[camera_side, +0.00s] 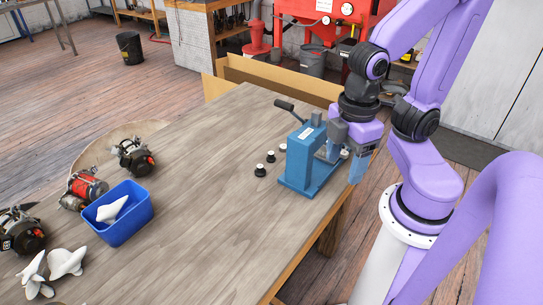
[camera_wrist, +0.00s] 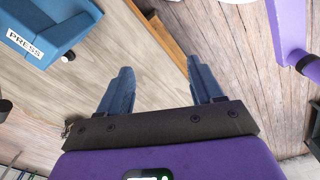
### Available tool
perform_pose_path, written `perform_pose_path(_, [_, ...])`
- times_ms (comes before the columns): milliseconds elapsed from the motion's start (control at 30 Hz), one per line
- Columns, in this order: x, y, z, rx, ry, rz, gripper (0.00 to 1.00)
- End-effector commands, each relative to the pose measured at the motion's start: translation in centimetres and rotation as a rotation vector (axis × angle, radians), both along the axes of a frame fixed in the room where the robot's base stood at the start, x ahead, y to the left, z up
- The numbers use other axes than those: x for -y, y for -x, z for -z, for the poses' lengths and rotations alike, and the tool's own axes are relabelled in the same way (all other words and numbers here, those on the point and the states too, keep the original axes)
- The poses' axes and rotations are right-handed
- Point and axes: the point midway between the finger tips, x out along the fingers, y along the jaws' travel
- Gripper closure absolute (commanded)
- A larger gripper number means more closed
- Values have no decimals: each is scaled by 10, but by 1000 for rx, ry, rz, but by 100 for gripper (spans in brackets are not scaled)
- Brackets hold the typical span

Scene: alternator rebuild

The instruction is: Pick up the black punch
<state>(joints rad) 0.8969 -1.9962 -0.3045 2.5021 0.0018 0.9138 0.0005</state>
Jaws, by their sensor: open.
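Several small black pieces with pale tops stand on the table left of the blue press (camera_side: 312,165); one is a black piece (camera_side: 260,170) nearest the front. I cannot tell which, if any, is the black punch. My gripper (camera_side: 357,168) hangs beside the press, on its right, near the table's edge. In the wrist view the gripper (camera_wrist: 160,72) has its two blue fingers apart with nothing between them. The press (camera_wrist: 50,30), labelled PRESS, fills the upper left there, and a small pale-topped piece (camera_wrist: 68,56) shows beside it.
A blue bin (camera_side: 128,232) holding a white rag stands at the left. Alternators (camera_side: 85,188) and white rags (camera_side: 66,262) lie around it. The middle of the wooden table (camera_side: 205,165) is clear. The press handle (camera_side: 285,105) sticks out to the upper left.

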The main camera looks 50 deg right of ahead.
Motion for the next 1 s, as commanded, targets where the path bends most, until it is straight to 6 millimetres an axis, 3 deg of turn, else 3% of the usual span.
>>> perform_pose_path(200, [0,0,0,0,0,0,34])
perform_pose_path(233, [0,0,0,0,0,0,38])
perform_pose_path(267, [0,0,0,0,0,0,47])
perform_pose_path(567, [0,0,-1,0,0,0,48])
perform_pose_path(733, [-1,-1,-18,3,-6,1,48])
perform_pose_path(900, [-1,-1,-54,4,-8,-1,48])
perform_pose_path(1000, [-4,-15,-53,-3,1,127,48])
